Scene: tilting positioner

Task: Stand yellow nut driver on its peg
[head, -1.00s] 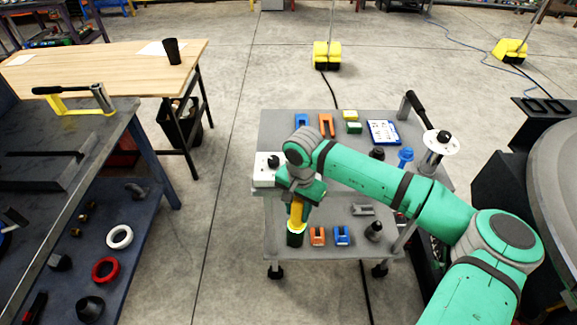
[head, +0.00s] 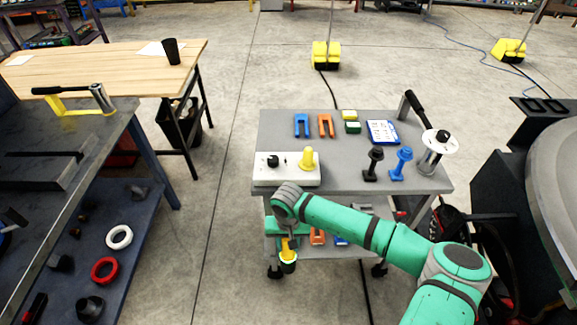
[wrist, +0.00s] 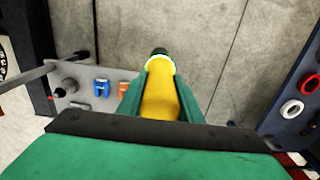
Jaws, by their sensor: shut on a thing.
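The yellow nut driver (head: 288,247) is held in my gripper (head: 287,237) in front of the cart's near edge, at about lower-shelf height in the picture. In the wrist view the yellow handle (wrist: 160,98) lies between the two green fingers of my gripper (wrist: 160,80), with a dark end beyond them over bare floor. A white block (head: 285,177) on the cart's top carries a black knob (head: 273,160) and an upright yellow tapered piece (head: 308,158). I cannot tell whether either is the peg.
A black upright tool (head: 374,165) and a blue one (head: 401,163) stand on the grey cart top (head: 340,180). Orange and blue forked pieces and small boxes lie behind. A dark workbench (head: 85,150) is at left, a round machine at right. Floor between bench and cart is clear.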

